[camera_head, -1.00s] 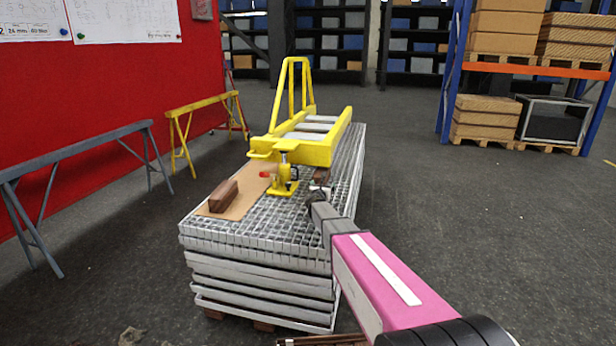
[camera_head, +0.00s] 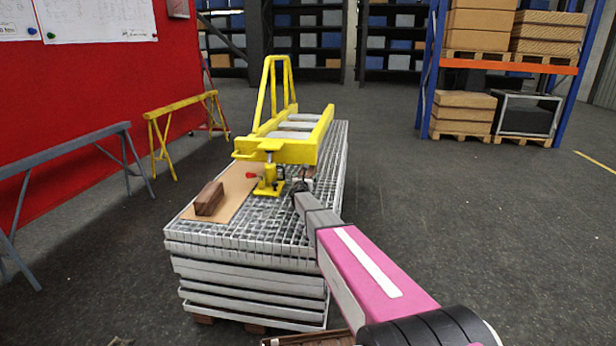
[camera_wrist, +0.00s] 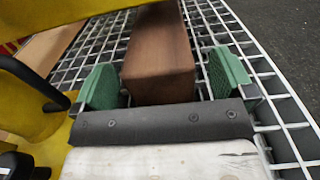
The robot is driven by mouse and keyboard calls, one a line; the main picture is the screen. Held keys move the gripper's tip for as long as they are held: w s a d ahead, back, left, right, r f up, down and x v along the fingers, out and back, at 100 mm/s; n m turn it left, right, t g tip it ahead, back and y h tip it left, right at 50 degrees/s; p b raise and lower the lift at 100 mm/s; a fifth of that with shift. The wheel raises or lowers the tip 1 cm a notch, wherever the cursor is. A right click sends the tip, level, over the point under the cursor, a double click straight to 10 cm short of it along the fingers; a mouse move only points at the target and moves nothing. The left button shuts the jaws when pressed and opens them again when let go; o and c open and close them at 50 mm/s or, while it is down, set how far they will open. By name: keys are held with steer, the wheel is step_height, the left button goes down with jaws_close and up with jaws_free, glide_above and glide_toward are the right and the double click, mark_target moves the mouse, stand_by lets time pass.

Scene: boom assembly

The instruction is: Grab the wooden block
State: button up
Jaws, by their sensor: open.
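A brown wooden block (camera_wrist: 160,55) lies on the metal grating, seen close up in the wrist view. My gripper (camera_wrist: 165,82) is open, with one green finger pad on each side of the block's near end and gaps showing at both sides. In the head view my gripper (camera_head: 301,188) is at the right part of the grating stack, beside the yellow jack; the block there is mostly hidden by my arm and the yellow frame. A second brown wooden block (camera_head: 209,198) lies on a cardboard sheet at the left of the stack.
A yellow boom frame (camera_head: 290,151) stands on the grating stack (camera_head: 245,240), propped by a yellow jack (camera_head: 268,182). The cardboard sheet (camera_head: 236,190) lies left of the jack. Grey (camera_head: 70,155) and yellow (camera_head: 185,107) trestles stand left. Open floor is on the right.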

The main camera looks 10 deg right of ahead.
steer(key=x, duration=0.4)
steer(key=shift+a, duration=0.15)
steer(key=shift+s, duration=0.1)
steer(key=shift+c, duration=0.3)
steer(key=c, duration=1)
steer(key=shift+c, duration=1.4)
steer(key=shift+r, duration=0.1)
